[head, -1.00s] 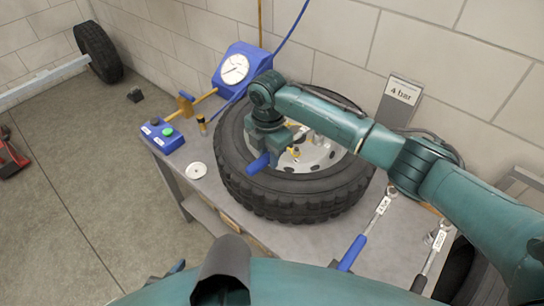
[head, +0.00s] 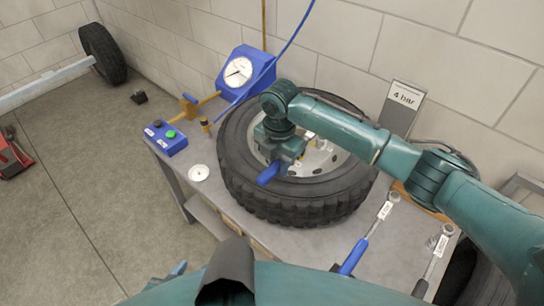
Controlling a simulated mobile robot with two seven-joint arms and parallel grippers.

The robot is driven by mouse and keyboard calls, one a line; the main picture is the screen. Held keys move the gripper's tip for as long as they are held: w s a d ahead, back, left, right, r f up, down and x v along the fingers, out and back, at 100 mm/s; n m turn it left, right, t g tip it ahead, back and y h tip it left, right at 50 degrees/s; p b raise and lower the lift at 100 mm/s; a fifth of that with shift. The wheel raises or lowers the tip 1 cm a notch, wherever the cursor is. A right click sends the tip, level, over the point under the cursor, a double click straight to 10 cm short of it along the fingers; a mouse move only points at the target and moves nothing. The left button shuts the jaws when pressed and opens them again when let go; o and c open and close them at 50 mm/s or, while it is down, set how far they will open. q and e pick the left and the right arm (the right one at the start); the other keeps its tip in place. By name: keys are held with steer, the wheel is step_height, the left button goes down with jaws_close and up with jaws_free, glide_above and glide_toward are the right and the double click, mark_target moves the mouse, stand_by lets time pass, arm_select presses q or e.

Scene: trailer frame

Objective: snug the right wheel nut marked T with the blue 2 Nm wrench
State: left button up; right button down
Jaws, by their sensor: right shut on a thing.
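The wheel (head: 235,178) lies flat on the bench, its pale rim (head: 318,168) facing up with several nuts on it. No T mark is readable, and the rim's left part is hidden by my arm. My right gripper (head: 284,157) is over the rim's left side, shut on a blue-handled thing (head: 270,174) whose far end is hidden. A blue-handled wrench (head: 354,256) with a white tag lies at the bench's front right; its tag is too small to read. My left gripper is not in view.
A dark-handled tagged wrench (head: 431,267) lies right of the blue one. A blue dial gauge (head: 260,67), a blue button box (head: 166,140) and a white disc (head: 199,173) are on the left. A "4 bar" sign (head: 402,100) stands behind. The grey bench (head: 385,235) is partly clear at front.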

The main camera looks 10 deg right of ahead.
steer(key=shift+s+d+n, duration=1)
steer(key=shift+s+d, duration=0.2)
steer(key=shift+d, duration=0.1)
steer(key=shift+s+d+r+n, duration=0.1)
steer(key=shift+s+d+n, duration=0.3)
steer(key=shift+d, duration=0.25)
steer(key=shift+s+d+n, duration=0.4)
steer(key=shift+d, duration=0.2)
steer(key=shift+s+d+n, duration=0.4)
steer(key=shift+d+n, duration=0.05)
steer(key=shift+d, duration=0.3)
steer(key=shift+s+d+n, duration=0.35)
steer(key=shift+d+n, duration=0.1)
steer(key=shift+d, duration=0.3)
steer(key=shift+s+d+n, duration=0.2)
steer(key=shift+d+n, duration=0.2)
steer(key=shift+d, duration=0.35)
steer(key=shift+s+d+n, duration=0.2)
steer(key=shift+d+n, duration=0.2)
steer(key=shift+d, duration=0.3)
steer(key=shift+s+d+n, duration=0.15)
steer(key=shift+d+n, duration=0.3)
steer(key=shift+d, duration=0.4)
steer(key=shift+s+d+n, duration=0.1)
steer(key=shift+d+n, duration=0.35)
steer(key=shift+d, duration=0.35)
steer(key=shift+d+n, duration=1)
steer(key=shift+d, duration=0.65)
